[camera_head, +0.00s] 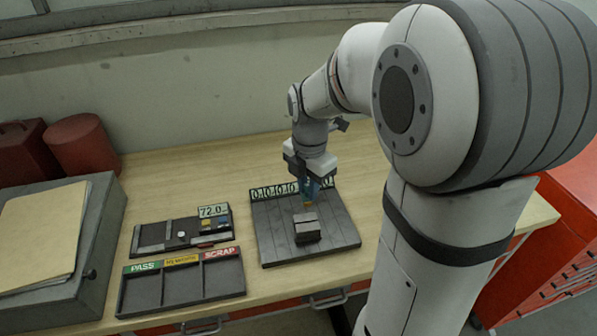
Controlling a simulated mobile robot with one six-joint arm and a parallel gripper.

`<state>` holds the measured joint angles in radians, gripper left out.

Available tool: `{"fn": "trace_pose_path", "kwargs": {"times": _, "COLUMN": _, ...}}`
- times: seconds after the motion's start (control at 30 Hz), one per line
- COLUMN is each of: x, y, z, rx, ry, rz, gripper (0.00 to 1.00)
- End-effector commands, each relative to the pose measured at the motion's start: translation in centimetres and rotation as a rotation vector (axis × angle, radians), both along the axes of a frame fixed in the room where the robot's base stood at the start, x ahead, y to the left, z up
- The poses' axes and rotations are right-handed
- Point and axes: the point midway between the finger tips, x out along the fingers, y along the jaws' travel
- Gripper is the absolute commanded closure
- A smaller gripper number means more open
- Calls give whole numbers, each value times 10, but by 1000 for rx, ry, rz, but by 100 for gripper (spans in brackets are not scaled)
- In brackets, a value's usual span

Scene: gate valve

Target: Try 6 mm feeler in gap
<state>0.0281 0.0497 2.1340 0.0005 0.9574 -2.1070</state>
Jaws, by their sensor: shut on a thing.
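My gripper (311,180) hangs over the dark slatted plate (270,238) in the middle of the bench. A dark grey block (307,230) stands on the plate just below and in front of the feeler. A dark line across the block may be the gap, but it is too small to tell. I cannot tell whether the feeler tip touches the block.
A row of green-framed digits lines the plate's back edge. Left are a dark holder (150,238) with a "72.0" display (213,211) and a tray (182,298) labelled PASS, a yellow middle label, and SCRAP. A grey box (100,215) with a folder stands far left. Bench behind the holder is clear.

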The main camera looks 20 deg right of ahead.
Motion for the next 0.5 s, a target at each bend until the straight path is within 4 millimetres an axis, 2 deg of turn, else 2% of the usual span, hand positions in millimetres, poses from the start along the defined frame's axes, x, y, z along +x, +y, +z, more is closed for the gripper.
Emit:
{"fn": "trace_pose_path", "kwargs": {"times": 0.27, "x": 0, "y": 4, "z": -11, "rx": 0, "ry": 1, "rz": 15, "gripper": 100}}
{"fn": "trace_pose_path", "kwargs": {"times": 0.5, "x": 0, "y": 6, "z": -30, "rx": 0, "ry": 0, "rz": 18, "gripper": 100}}
